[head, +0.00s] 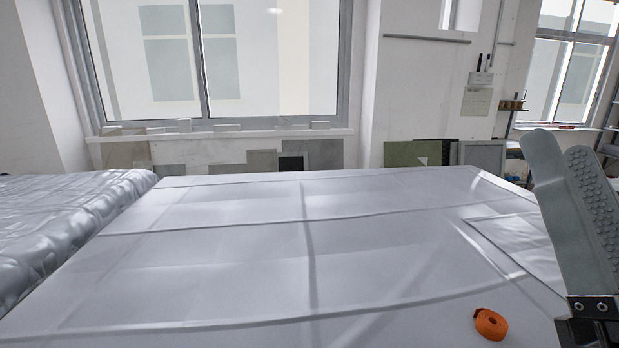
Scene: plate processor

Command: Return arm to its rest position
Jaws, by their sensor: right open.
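My right gripper (562,165) shows large at the right edge of the head view. Its two grey fingers point up and stand apart, with nothing between them. One finger has a bumpy inner pad. The rest of the right arm is cut off by the frame edge. My left gripper is not in view.
A wide white covered table (250,255) fills the middle and is mostly bare. An orange roll of strap or tape (490,324) lies on it at the lower right, left of my right gripper. A wrapped, shiny stack (55,225) stands at the left. Windows (215,60) and leaning panels (420,153) are behind.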

